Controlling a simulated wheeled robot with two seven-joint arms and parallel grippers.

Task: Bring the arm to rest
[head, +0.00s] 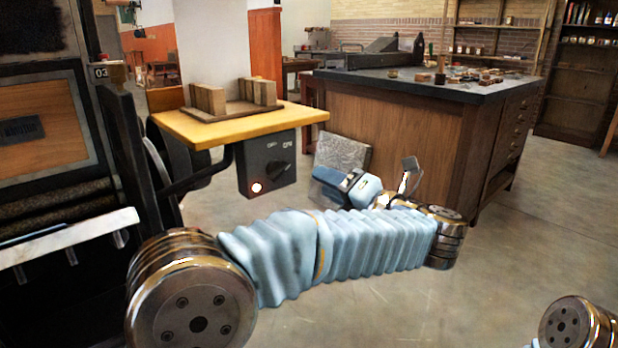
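My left arm (330,248) stretches from the lower left toward the middle in a ribbed light-blue sleeve. Its forearm bends back at a metal joint, and my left gripper (346,186) is left of that joint, in front of the wooden cabinet. Its fingers are not clear enough to show whether they are open or shut. A grey speckled plate (343,155) appears right behind the gripper; I cannot tell whether they touch. Only a metal joint of my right arm (568,325) shows at the lower right corner; the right gripper is out of view.
A dark press (50,150) stands at the left. A yellow wooden shelf (235,126) carries a tray of wooden blocks, with a black switch box (267,163), knob and lit lamp below. A dark-topped cabinet (395,140) holds small items. The floor (540,240) at right is clear.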

